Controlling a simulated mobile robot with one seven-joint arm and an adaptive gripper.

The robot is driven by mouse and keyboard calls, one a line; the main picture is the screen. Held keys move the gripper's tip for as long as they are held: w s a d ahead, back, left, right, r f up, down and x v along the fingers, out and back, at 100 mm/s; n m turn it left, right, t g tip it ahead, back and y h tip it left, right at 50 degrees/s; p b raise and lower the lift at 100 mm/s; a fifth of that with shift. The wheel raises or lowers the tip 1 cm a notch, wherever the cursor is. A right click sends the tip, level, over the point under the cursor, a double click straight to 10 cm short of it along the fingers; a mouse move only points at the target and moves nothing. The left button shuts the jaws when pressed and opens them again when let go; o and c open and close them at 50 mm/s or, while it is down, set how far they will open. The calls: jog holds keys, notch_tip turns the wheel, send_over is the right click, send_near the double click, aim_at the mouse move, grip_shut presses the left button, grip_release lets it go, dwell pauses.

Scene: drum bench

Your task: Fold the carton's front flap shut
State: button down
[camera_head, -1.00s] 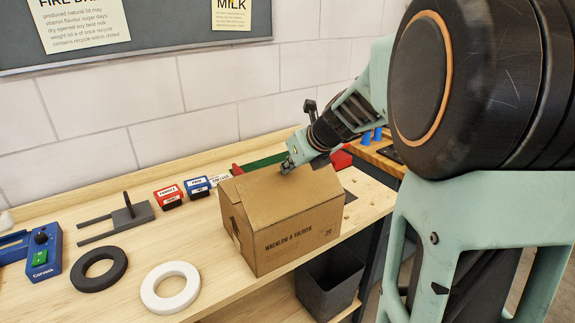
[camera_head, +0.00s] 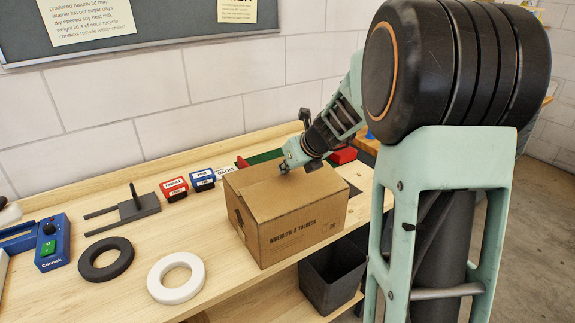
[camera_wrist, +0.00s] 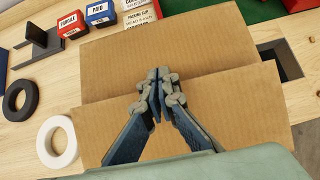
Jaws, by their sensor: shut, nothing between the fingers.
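The brown cardboard carton (camera_head: 300,228) stands on the bench with its printed front panel facing my body camera. Its front flap (camera_wrist: 215,110) lies nearly flat over the top, its free edge meeting the far flap (camera_wrist: 190,45) along a line across the middle. Whether a small gap stays under that edge I cannot tell. My gripper (camera_head: 284,168) is shut and empty, pointing down at the carton's top. In the wrist view my gripper (camera_wrist: 158,78) has its fingertips together over the flap's edge; contact is hard to judge.
A white ring (camera_head: 176,278) and a black ring (camera_head: 106,259) lie left of the carton. Red (camera_head: 174,189) and blue (camera_head: 202,180) labelled boxes stand behind it. A grey bin (camera_head: 332,278) is below the bench edge. Bench left of the carton is partly clear.

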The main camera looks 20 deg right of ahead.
jog(key=shift+w+a+f, duration=0.1)
jog(key=shift+w+f, duration=0.05)
jog(key=shift+f, duration=0.25)
dwell(0.4)
